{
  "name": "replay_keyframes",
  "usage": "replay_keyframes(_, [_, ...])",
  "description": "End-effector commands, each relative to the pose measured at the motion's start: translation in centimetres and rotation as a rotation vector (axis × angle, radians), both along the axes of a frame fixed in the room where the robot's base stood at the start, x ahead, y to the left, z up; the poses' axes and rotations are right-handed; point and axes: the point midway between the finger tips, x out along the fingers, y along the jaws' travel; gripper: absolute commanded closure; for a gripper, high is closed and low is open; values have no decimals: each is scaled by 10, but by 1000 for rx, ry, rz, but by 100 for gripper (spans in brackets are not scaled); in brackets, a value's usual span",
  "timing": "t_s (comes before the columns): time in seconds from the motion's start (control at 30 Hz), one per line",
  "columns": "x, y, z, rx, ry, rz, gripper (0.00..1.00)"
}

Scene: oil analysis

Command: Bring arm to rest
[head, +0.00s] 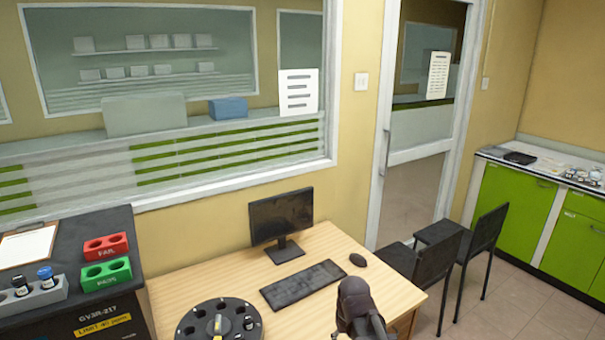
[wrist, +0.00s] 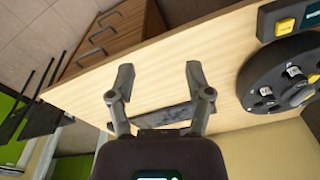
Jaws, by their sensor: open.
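My gripper (wrist: 159,76) is open and empty in the wrist view. Its two fingers are spread apart above the light wooden desk (wrist: 225,45), with nothing between the tips but desk surface. The keyboard (wrist: 165,115) shows behind and between the fingers. In the head view, a dark part of my arm rises at the bottom edge, in front of the desk (head: 400,290). The fingers cannot be made out there.
A round black carousel (head: 188,328) holding vials sits on the desk beside the keyboard (head: 303,285), monitor (head: 281,220) and mouse (head: 357,260). At left are a red FAIL rack (head: 106,240), a green PASS rack (head: 106,282) and a grey vial rack (head: 35,299). Black chairs (head: 425,268) stand right.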

Motion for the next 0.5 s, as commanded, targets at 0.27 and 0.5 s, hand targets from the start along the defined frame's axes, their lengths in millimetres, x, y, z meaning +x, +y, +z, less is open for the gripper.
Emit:
replay_keyframes(0.27, [-39,-51,0,-27,56,-153,34])
replay_keyframes(0.5, [-42,-56,0,-31,65,-174,34])
